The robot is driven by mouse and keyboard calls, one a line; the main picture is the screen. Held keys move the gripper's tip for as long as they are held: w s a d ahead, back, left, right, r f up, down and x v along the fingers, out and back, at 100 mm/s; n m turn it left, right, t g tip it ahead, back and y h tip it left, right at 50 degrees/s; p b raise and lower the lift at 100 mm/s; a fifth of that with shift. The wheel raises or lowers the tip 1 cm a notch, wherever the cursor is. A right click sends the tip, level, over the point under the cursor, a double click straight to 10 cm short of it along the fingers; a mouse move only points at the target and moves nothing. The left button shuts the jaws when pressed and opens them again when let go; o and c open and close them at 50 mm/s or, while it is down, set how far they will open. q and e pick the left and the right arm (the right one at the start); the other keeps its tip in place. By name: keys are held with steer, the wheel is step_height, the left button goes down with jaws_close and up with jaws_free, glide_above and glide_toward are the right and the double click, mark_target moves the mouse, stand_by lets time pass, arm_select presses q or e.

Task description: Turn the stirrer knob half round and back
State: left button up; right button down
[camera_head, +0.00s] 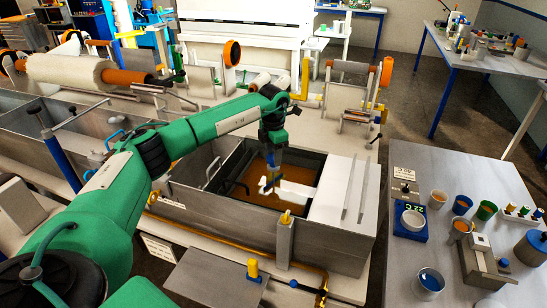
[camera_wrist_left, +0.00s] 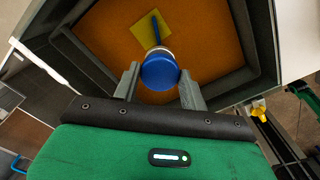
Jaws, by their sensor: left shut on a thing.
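My left gripper (camera_head: 272,150) reaches down over the resin bath (camera_head: 222,172), a steel tank with amber liquid in it. In the left wrist view, the gripper (camera_wrist_left: 160,82) has its two grey fingers on either side of the round blue stirrer knob (camera_wrist_left: 159,70), shut on it. A pale collar sits just beyond the knob. A yellow square plate with a blue bar (camera_wrist_left: 154,28) shows past it, over the amber resin (camera_wrist_left: 105,38). In the head view the gripper mostly hides the knob. My right gripper is in neither view.
A pale cover (camera_head: 345,190) closes the bath's right end. Yellow valve handles (camera_head: 252,268) stand at the front. The right-hand table (camera_head: 420,165) holds cups, a blue scale (camera_head: 410,222) and bottles. Rollers and frames stand behind the bath.

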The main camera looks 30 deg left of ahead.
arm_select(q)
steer(key=n+b, duration=0.1)
steer(key=n, duration=0.4)
steer(key=shift+n, duration=0.4)
steer(key=n+b, duration=0.1)
steer(key=n, duration=0.8)
steer(key=shift+n+b, duration=0.35)
steer(key=shift+n, duration=0.05)
steer(key=n, duration=0.3)
steer(key=shift+n, duration=1.3)
steer(key=o, duration=1)
steer(key=shift+c, duration=0.2)
